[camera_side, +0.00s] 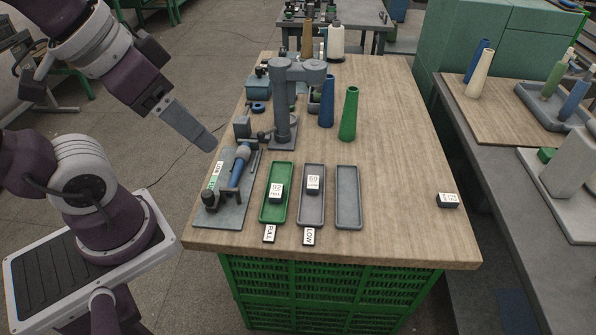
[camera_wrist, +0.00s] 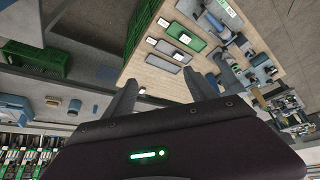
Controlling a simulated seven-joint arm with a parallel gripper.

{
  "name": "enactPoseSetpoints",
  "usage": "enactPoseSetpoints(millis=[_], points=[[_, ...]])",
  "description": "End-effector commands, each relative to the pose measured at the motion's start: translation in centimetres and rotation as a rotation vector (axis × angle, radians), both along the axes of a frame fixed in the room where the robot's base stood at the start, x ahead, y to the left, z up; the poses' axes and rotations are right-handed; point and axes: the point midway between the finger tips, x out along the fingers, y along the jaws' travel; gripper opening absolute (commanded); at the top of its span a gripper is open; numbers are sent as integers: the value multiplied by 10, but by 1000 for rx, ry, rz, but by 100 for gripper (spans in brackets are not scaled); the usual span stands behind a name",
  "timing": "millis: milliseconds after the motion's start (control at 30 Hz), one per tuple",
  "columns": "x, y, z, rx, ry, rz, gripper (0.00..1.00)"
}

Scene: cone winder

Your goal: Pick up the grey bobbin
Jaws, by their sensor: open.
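I cannot single out a grey bobbin with certainty. A blue-and-grey rod-like piece (camera_side: 238,168) lies tilted on a grey fixture plate (camera_side: 232,216) at the table's left edge. A blue cone (camera_side: 327,102) and a green cone (camera_side: 349,114) stand upright behind the trays. My gripper (camera_side: 210,143) is in the air left of the table, above and left of the fixture, touching nothing. In the wrist view my gripper (camera_wrist: 163,92) shows two spread fingers with nothing between them.
A grey winder post (camera_side: 283,105) stands behind the trays. A green tray (camera_side: 268,216) and a grey tray (camera_side: 311,218) each hold a small labelled dark block; another grey tray (camera_side: 348,195) is empty. A labelled block (camera_side: 448,200) sits far right. The table's right half is mostly clear.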

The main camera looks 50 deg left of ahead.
Motion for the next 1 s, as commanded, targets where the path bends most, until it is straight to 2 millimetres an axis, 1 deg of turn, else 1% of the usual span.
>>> enactPoseSetpoints(millis=[100, 367, 467, 533, 567, 600, 667, 700, 767, 800, 867, 900, 967, 1000], points=[[-5, -2, -1, 4, -6, -12, 66], [-4, -1, -1, 3, -7, -8, 66], [3, 1, 1, 3, 3, 6, 66], [25, 8, 4, -1, 34, 47, 66], [39, 13, 5, -3, 53, 73, 66], [62, 23, 5, -8, 83, 115, 66], [101, 45, -2, -18, 129, 187, 66], [126, 62, -11, -27, 160, 235, 66], [160, 91, -31, -40, 204, 305, 66], [181, 113, -50, -51, 234, 351, 66], [206, 148, -83, -70, 277, 420, 66], [219, 172, -109, -82, 305, 467, 66], [232, 207, -152, -104, 347, 531, 66], [235, 228, -181, -118, 371, 570, 66]])
